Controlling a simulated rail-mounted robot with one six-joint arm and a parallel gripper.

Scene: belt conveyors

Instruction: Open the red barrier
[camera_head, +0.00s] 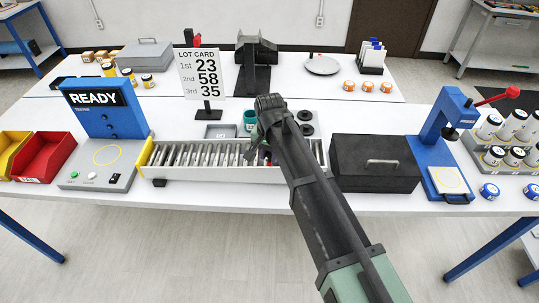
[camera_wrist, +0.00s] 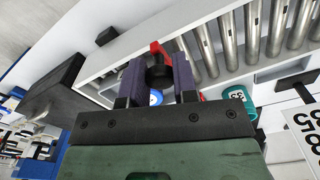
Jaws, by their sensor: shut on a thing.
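The red barrier (camera_wrist: 158,47) shows in the wrist view as a small red piece on a black knob, beside the white rail of the roller conveyor (camera_wrist: 120,45). My gripper (camera_wrist: 158,72) has its two dark fingers on either side of the black knob and is shut on it, with the red part sticking out past the fingertips. In the head view my gripper (camera_head: 264,150) is over the right part of the roller conveyor (camera_head: 215,174). My arm hides most of the barrier there.
A black box (camera_head: 374,163) stands right of the conveyor, with a blue press (camera_head: 440,135) beyond it. The READY tester (camera_head: 100,110) and a red bin (camera_head: 45,156) are at left. The lot card stand (camera_head: 203,75) and a teal cup (camera_head: 250,119) stand behind the conveyor.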

